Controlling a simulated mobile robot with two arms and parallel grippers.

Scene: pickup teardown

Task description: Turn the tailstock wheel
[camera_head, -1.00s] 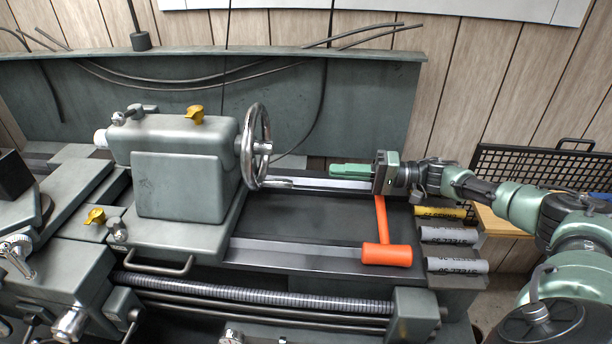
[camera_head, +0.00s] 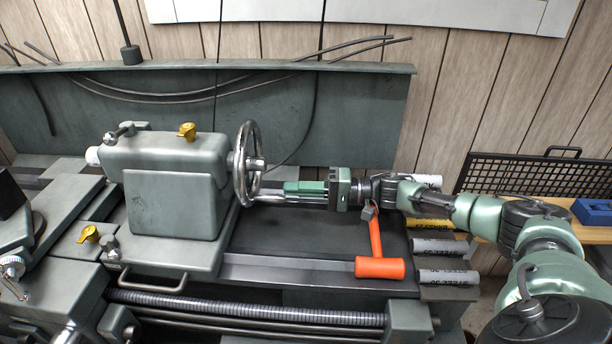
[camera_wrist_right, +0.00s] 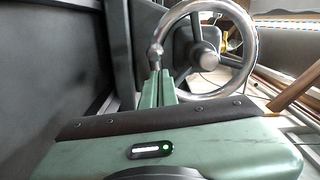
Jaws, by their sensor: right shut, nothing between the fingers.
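The tailstock (camera_head: 170,185) is a grey-green block on the lathe bed, at the left of the head view. Its metal handwheel (camera_head: 247,163) stands upright on the tailstock's right side. My right gripper (camera_head: 287,187) is shut and empty, pointing left at the lower part of the wheel. In the right wrist view the shut fingers (camera_wrist_right: 158,88) point toward the left part of the wheel rim (camera_wrist_right: 240,85), close to a handle knob (camera_wrist_right: 155,50). I cannot tell whether they touch it. My left gripper is not in view.
An orange mallet (camera_head: 380,267) lies on the bed below my right arm. Several labelled cylinders (camera_head: 447,277) lie at the bed's right end. A black mesh tray (camera_head: 520,175) and a blue object (camera_head: 592,211) are at the right. A backsplash (camera_head: 350,120) stands behind.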

